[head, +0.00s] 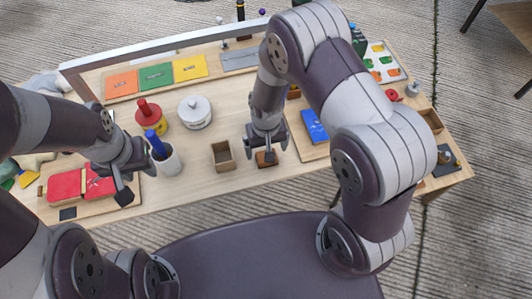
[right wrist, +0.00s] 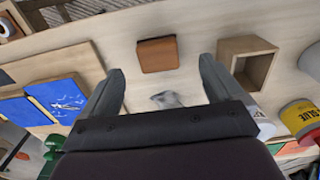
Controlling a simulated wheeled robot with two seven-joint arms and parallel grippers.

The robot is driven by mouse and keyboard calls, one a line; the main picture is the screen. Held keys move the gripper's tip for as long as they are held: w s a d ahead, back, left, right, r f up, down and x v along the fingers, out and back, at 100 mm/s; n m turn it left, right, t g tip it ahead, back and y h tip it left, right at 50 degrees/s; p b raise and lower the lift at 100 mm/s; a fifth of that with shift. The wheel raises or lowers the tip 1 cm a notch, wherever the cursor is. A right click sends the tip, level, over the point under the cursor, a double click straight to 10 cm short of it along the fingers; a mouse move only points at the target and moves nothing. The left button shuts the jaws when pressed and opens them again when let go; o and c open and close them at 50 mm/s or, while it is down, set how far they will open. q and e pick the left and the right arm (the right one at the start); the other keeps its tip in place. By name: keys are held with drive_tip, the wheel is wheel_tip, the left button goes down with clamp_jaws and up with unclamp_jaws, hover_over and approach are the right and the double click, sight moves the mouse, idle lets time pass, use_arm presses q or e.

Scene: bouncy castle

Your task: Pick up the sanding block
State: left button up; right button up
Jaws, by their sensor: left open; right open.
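A small brown block with a dark side, which looks like the sanding block (head: 264,160), lies on the wooden table, partly hidden by my right gripper (head: 268,149). In the right wrist view the block (right wrist: 158,54) lies past the fingertips, roughly centred between them. My right gripper (right wrist: 161,72) is open and empty, with its fingers apart on either side of the view's middle. I cannot tell its exact height above the table. My left gripper (head: 136,182) is open near a white cup (head: 168,164), apart from the block.
An open wooden box (head: 223,163) stands just left of the block. A blue booklet (head: 314,126) on a board is to its right. A white pot (head: 195,113) and a red-topped yellow can (head: 151,121) stand behind. A red case (head: 66,186) lies at left. Bare table surrounds the block.

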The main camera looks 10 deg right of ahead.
drive_tip(key=f, duration=0.4)
drive_tip(key=w+f, duration=0.1)
drive_tip(key=f, duration=0.2)
drive_tip(key=shift+d, duration=0.15)
drive_tip(key=c, duration=1.1)
drive_tip(key=shift+r, duration=0.15)
drive_tip(key=shift+r, duration=0.35)
drive_tip(key=r, duration=0.2)
drive_tip(key=d+r, duration=0.1)
drive_tip(key=r, duration=0.1)
drive_tip(key=shift+s, duration=0.35)
drive_tip(key=s+d+r, duration=0.4)
drive_tip(key=d, duration=0.1)
drive_tip(key=s+d+r, duration=0.2)
drive_tip(key=d, duration=0.1)
drive_tip(key=shift+s+d, duration=0.15)
drive_tip(key=shift+d, duration=0.1)
